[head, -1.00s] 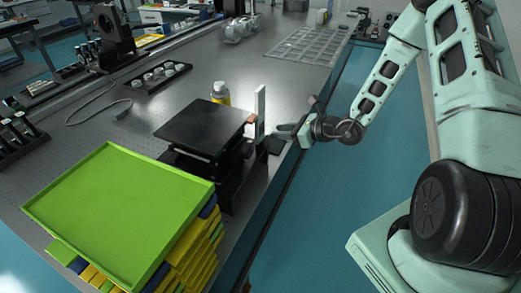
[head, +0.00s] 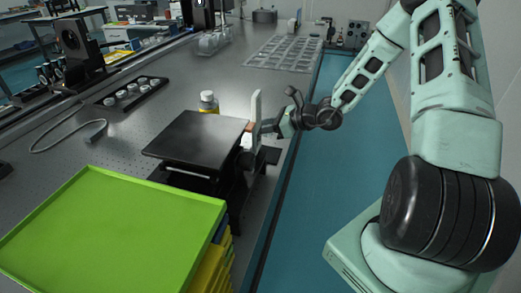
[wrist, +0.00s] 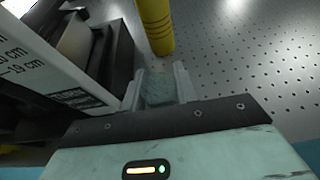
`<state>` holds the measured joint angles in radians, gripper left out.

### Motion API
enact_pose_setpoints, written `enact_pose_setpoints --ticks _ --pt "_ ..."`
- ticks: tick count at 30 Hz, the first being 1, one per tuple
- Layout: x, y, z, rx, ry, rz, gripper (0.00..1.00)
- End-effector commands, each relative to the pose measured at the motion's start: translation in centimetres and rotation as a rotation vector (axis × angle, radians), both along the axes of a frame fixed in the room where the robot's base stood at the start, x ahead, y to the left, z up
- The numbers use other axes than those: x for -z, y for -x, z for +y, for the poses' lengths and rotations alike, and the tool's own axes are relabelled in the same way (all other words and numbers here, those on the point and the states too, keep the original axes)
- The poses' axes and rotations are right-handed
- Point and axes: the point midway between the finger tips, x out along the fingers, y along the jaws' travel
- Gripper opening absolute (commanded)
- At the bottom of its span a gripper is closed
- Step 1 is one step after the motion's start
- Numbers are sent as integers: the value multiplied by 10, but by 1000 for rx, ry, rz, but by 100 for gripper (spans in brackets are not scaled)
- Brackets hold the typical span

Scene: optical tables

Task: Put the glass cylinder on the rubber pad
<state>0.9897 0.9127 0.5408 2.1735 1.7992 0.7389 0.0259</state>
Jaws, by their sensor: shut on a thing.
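My gripper (wrist: 159,88) is shut on a clear, faintly grey-green piece, which I take to be the glass cylinder (wrist: 158,91); it shows between the two fingers in the wrist view. In the head view my gripper (head: 272,128) is just right of an upright white scale plate (head: 256,112), which partly hides the fingertips, and the cylinder cannot be made out there. A dark flat patch (head: 271,155) lies on the table below the gripper; it may be the rubber pad, but I cannot tell.
A lab jack with a black top (head: 197,135) stands left of the scale plate. A yellow bottle with a white cap (head: 208,98) is behind it and close ahead in the wrist view (wrist: 154,24). A green tray (head: 110,235) fills the front left.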

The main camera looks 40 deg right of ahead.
Motion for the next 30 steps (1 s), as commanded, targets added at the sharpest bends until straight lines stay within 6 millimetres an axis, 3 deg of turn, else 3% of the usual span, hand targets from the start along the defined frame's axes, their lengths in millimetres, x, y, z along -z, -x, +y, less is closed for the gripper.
enact_pose_setpoints --ticks 3,16,29,30 --pt "20 0 1 0 -4 2 5" --pt "69 0 1 -1 -3 1 5" --pt "78 0 1 -1 0 -1 5" --pt "77 0 1 -1 0 -1 38"
